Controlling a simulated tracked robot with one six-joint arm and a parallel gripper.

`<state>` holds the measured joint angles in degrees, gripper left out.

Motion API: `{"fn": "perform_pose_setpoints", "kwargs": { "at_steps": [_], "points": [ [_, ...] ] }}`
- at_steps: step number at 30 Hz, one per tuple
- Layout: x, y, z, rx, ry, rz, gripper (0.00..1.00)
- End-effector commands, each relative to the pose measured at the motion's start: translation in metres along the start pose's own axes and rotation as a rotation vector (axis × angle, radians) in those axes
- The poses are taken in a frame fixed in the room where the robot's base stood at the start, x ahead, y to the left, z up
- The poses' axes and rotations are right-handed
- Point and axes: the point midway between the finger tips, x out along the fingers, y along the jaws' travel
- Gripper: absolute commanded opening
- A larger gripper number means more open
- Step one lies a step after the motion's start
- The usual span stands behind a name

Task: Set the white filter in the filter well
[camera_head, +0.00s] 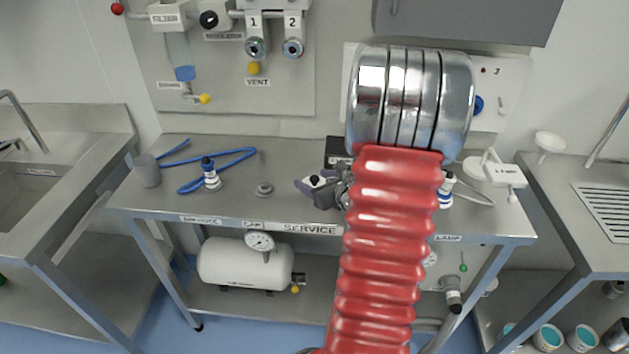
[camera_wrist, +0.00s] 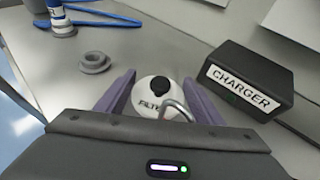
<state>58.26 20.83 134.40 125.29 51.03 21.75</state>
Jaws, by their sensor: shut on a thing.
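The white filter (camera_wrist: 148,98) is a round white piece with a black knob and lettering on top, between the purple fingers of my gripper (camera_wrist: 159,82) in the wrist view. In the head view the filter (camera_head: 316,181) shows small at my gripper (camera_head: 322,192), over the middle of the service bench. My gripper is shut on it; how high it is above the bench is hard to tell. A white box with a label that seems to read filter (camera_head: 164,18) is on the wall panel at upper left. I cannot make out the well's opening.
A black charger box (camera_wrist: 238,82) stands right of my gripper. My red arm hides part of the bench's right side.

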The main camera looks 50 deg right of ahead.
Motion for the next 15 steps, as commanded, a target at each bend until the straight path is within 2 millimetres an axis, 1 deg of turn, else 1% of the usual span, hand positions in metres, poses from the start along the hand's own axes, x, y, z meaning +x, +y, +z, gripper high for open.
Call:
{"fn": "perform_pose_setpoints", "kwargs": {
  "at_steps": [6, 7, 14, 15],
  "points": [
    [0.0010, 0.0003, -0.0021, 0.000, 0.001, 0.001, 0.39],
    [0.0009, 0.0003, -0.0018, -0.001, 0.001, 0.001, 0.63],
    [0.0009, 0.0004, -0.0015, -0.001, 0.001, 0.001, 0.79],
    [0.0009, 0.0005, -0.0015, -0.001, 0.000, 0.001, 0.80]
  ]
}}
